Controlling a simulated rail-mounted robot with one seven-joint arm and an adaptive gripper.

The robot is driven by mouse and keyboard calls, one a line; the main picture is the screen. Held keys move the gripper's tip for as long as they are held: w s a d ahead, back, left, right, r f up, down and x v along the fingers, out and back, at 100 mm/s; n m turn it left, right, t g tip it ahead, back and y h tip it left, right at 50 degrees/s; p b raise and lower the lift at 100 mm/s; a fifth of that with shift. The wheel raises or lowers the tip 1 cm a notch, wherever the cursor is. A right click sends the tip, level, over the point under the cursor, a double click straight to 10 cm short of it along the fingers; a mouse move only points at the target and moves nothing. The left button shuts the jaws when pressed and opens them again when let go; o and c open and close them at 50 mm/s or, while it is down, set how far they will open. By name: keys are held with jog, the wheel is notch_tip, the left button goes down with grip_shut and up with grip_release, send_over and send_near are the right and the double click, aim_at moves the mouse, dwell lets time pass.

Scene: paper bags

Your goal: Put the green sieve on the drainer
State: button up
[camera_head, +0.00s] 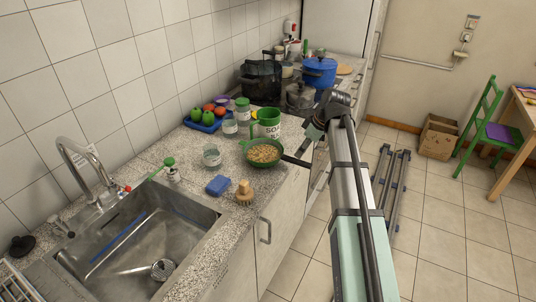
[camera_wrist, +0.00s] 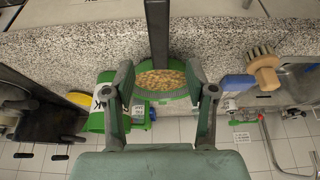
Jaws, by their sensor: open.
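A round green vessel (camera_head: 263,153) with a dark handle sits on the counter near its front edge, filled with small tan pieces. A wire rack (camera_head: 12,287), perhaps the drainer, shows partly at the lower left.
A steel sink (camera_head: 150,245) with a tap lies left. A blue sponge (camera_head: 218,185) and wooden brush (camera_head: 244,192) lie between sink and vessel. A green container (camera_head: 269,122), glass jars and a blue tray (camera_head: 203,124) stand behind. Pots, including a blue one (camera_head: 319,72), stand farther back.

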aim_at(294, 159)
jog(key=shift+p+x, duration=1.35)
jog(key=shift+x, duration=2.55)
jog(key=shift+w+a, duration=0.1)
jog(key=shift+c, duration=0.3)
jog(key=shift+r, duration=0.1)
grip_shut()
